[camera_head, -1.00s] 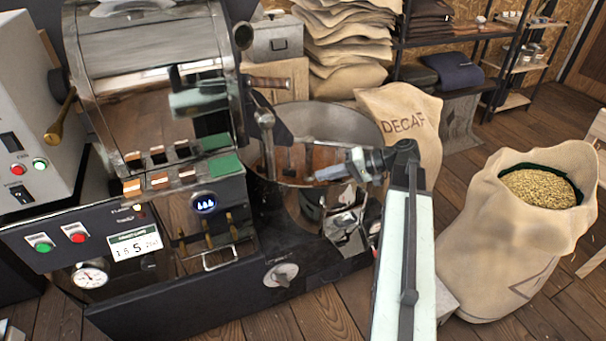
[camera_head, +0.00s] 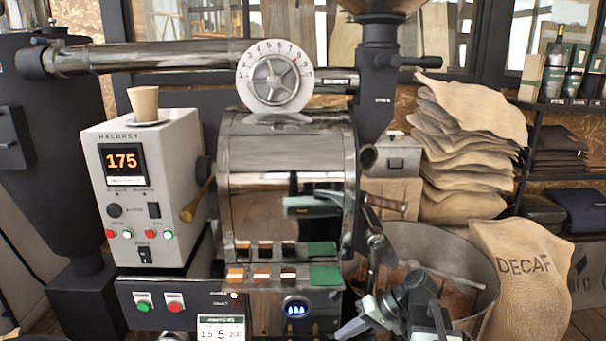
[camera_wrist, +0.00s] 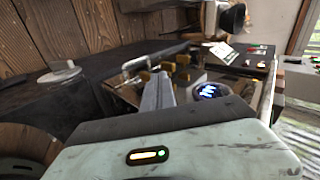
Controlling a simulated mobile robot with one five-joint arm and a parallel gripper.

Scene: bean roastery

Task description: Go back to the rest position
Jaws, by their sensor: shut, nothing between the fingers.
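My gripper (camera_head: 342,331) shows at the bottom edge of the head view, with my arm behind it to the right. It is in front of the roaster (camera_head: 285,185) and the round cooling bin (camera_head: 482,262), just right of the blue-lit button (camera_head: 297,308). In the wrist view, the grey fingers of my gripper (camera_wrist: 160,80) are shut together with nothing held. They point toward the roaster's front, where brass levers (camera_wrist: 182,60) and the blue-lit button (camera_wrist: 209,91) show. The lower part of my arm is out of the head view.
A white control box (camera_head: 150,190) reading 175 stands left of the roaster, with a paper cup (camera_head: 144,103) on top. A DECAF sack (camera_head: 520,285) stands at the right beside the bin. Stacked sacks (camera_head: 465,140) and a shelf (camera_head: 570,105) are behind.

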